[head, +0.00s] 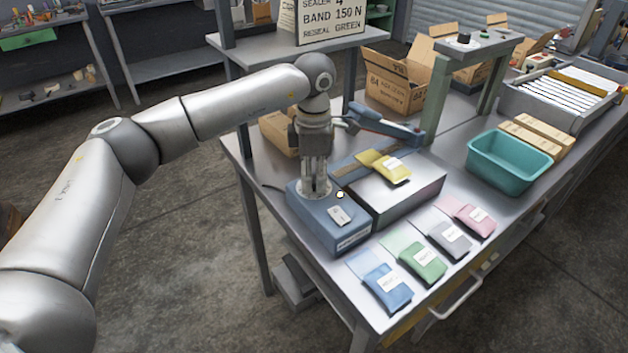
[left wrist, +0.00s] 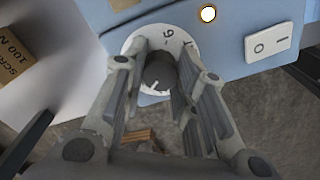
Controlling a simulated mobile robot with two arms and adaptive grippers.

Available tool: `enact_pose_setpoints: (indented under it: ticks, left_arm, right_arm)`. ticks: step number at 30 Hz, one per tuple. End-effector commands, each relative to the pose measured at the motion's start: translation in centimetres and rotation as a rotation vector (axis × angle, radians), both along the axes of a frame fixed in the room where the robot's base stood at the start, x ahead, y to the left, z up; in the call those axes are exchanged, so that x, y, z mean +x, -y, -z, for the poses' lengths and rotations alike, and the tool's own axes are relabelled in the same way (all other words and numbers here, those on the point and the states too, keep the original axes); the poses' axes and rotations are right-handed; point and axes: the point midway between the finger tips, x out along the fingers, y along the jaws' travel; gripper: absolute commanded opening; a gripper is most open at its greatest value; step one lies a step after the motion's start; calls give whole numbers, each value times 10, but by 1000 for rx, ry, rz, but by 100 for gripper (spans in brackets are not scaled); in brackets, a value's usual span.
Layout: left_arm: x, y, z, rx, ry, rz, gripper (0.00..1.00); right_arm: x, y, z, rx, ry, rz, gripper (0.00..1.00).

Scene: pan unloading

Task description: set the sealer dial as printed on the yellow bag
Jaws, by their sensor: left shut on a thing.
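The blue sealer (head: 335,238) stands on the bench, with its metal plate to the right. The yellow bag (head: 392,172) lies on that plate; its white label is too small to read. My left gripper (head: 314,188) points down at the sealer's top and is shut on the dark dial knob (left wrist: 159,72), between its fingers (left wrist: 160,82) in the left wrist view. The white dial scale (left wrist: 134,46) is partly hidden by the fingers; a digit, 6 or 9, shows above the knob. A pale pointer mark shows on the knob's lower side. My right gripper is not in view.
A round lit lamp (left wrist: 208,14) and a white rocker switch (left wrist: 268,42) sit beside the dial. Blue (head: 387,288), green (head: 423,260), grey (head: 450,238) and pink (head: 474,220) bags lie along the bench front. A teal bin (head: 508,168) stands right. A sign (head: 331,22) is cut off at the top.

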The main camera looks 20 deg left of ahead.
Motion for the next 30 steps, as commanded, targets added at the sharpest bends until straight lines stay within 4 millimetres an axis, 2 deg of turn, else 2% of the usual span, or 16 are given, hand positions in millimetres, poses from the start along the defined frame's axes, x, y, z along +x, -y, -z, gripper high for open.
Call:
enact_pose_setpoints:
  ticks: [12,27,28,30]
  left_arm:
    - [1,0,-1,0,2,168,3]
    - [1,0,-2,-1,3,187,3]
    - [1,0,-2,-1,3,187,28]
    - [1,0,-2,-1,3,186,37]
  right_arm:
    - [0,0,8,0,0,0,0]
    - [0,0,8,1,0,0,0]
    - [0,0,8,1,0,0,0]
    - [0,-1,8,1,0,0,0]
